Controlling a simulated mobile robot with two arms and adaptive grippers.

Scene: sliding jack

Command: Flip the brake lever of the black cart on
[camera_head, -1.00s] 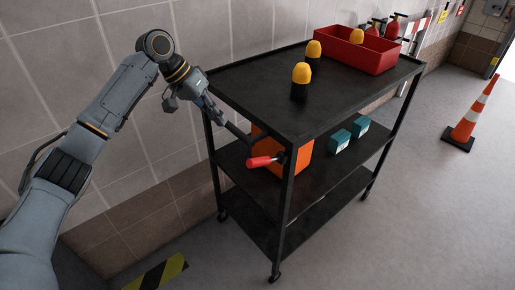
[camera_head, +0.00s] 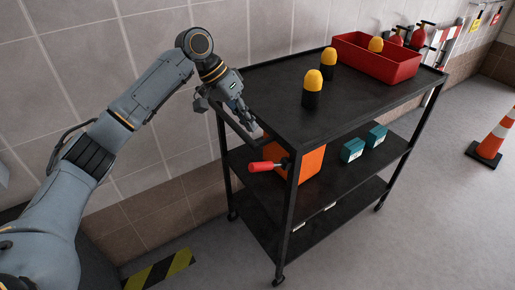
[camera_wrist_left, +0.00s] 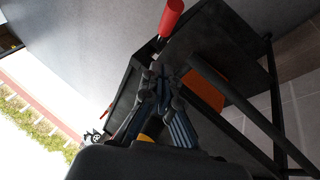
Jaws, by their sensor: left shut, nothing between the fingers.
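The black cart (camera_head: 275,108) stands by the tiled wall. Its brake lever has a red handle (camera_head: 262,166), sticking out roughly level to the left near the front corner post, below the top shelf. In the left wrist view the red handle (camera_wrist_left: 171,18) shows at the top, past the fingertips. My left gripper (camera_head: 258,132) is shut and empty at the cart's left end, a little above the handle and apart from it. Its closed fingertips (camera_wrist_left: 164,72) point toward the cart frame in the wrist view. My right gripper is not in view.
The top shelf holds yellow-capped black items (camera_head: 312,88) and a red bin (camera_head: 375,60). An orange box (camera_head: 312,163) and teal boxes (camera_head: 352,150) sit on the middle shelf. A traffic cone (camera_head: 492,140) stands right. Floor in front is clear.

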